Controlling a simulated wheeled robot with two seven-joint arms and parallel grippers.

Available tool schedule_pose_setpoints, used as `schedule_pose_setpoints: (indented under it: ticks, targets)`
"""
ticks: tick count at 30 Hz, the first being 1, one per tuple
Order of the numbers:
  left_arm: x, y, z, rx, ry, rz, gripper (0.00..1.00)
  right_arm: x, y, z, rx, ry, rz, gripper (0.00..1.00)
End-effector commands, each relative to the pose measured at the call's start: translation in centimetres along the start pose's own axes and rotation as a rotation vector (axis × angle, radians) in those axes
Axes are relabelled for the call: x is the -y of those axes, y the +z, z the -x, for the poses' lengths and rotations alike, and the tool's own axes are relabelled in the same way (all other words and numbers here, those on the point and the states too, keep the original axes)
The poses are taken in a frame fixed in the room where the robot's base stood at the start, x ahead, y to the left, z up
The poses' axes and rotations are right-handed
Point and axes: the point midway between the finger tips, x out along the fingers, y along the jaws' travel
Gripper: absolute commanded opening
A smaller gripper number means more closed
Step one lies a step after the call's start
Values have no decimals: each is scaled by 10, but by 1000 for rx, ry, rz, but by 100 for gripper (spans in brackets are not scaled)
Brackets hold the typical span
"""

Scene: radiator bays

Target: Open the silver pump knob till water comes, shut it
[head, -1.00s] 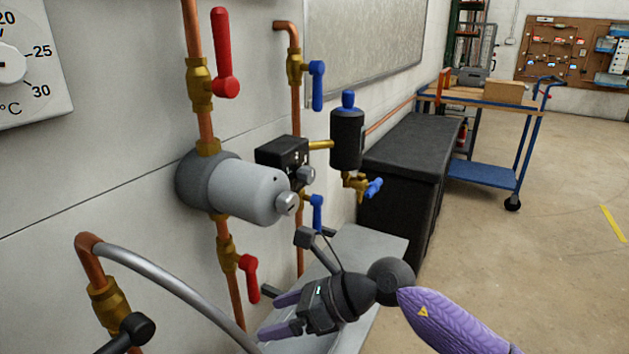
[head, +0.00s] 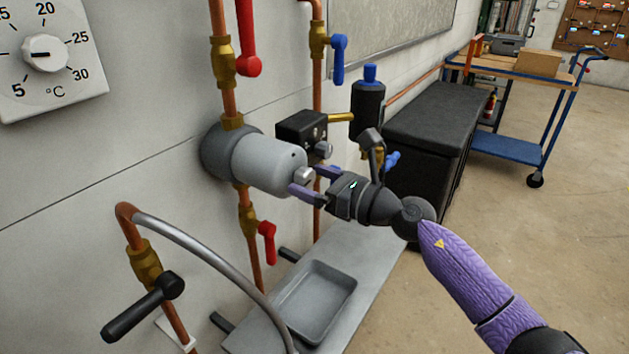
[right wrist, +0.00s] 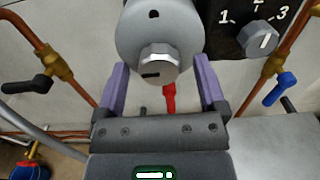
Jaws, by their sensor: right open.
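The silver pump knob (head: 304,176) is a small hexagonal knob on the front face of the grey pump (head: 268,163). In the right wrist view the knob (right wrist: 159,60) shows a dark slot mark and lies between the fingers. My right gripper (head: 306,181) is open, its purple fingers on either side of the knob. In the right wrist view a gap shows between the knob and each finger of the gripper (right wrist: 161,72). I see no water coming from the knob. My left gripper is out of view.
A black box (head: 298,130) with a numbered silver knob (right wrist: 259,39) sits behind the pump. Red valve levers (head: 267,243) are above and below it, a blue lever (head: 339,60) to the right. A grey tray (head: 315,300) lies below. A hose (head: 205,262) curves at lower left.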

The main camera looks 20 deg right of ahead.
Motion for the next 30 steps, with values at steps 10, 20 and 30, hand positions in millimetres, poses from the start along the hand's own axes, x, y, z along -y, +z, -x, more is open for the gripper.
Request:
schedule_pose_setpoints:
  ticks: [10,20,30]
  targets:
    - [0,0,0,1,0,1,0,0,0,0,0,0,-1,35]
    - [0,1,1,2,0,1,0,0,0,0,0,0,-7,0]
    - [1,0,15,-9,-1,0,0,0,3,1,-1,0,-156,0]
